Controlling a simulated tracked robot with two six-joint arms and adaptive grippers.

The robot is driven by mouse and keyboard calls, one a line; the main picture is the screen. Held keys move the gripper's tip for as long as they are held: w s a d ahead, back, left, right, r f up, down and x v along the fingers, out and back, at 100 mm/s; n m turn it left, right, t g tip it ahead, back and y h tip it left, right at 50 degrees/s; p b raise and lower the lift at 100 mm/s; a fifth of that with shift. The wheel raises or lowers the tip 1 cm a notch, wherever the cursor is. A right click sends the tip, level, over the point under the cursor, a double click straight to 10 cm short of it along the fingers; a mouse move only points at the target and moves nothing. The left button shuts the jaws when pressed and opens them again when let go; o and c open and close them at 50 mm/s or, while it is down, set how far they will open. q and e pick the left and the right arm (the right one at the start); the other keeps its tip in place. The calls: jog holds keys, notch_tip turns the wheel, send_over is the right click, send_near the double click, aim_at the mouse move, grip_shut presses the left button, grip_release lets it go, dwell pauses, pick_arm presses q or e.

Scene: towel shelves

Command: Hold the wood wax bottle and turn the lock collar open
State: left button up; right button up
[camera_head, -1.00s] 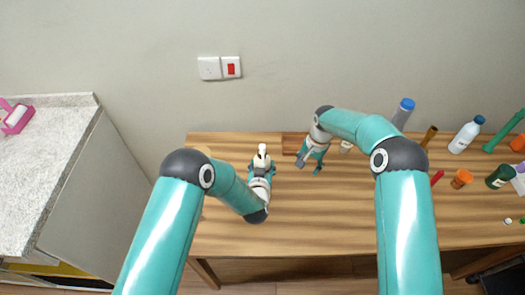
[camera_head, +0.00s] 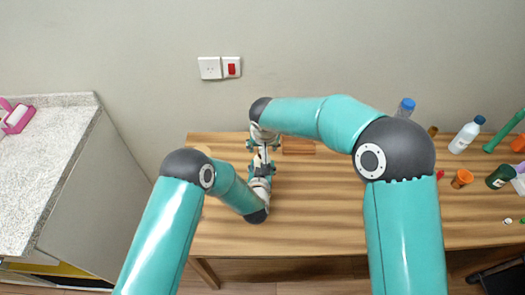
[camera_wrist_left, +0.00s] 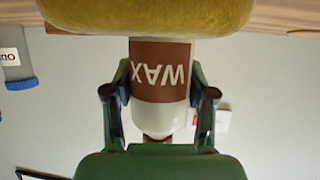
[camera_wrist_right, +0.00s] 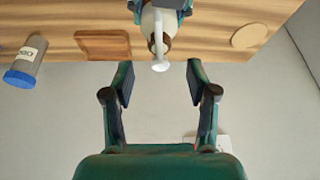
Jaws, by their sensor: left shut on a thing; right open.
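The wood wax bottle is white with a brown label reading WAX, upside down in the left wrist view (camera_wrist_left: 160,75). My left gripper (camera_wrist_left: 160,92) is shut on it, one finger on each side. In the right wrist view the bottle's white spout (camera_wrist_right: 160,65) points toward me, with a brown collar (camera_wrist_right: 165,44) behind it. My right gripper (camera_wrist_right: 158,84) is open and empty, its fingertips short of the spout. In the head view my right gripper (camera_head: 263,140) is directly above and behind my left gripper (camera_head: 261,166), and hides most of the bottle.
A wooden tray (camera_wrist_right: 103,45) lies on the table beside the bottle. A grey bottle with a blue cap (camera_wrist_right: 26,60) stands farther off. A round pale disc (camera_wrist_right: 250,34) lies on the other side. Several bottles and cups line the table's right side. The front table middle is clear.

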aim_at(262, 150)
jog(key=x, duration=0.6)
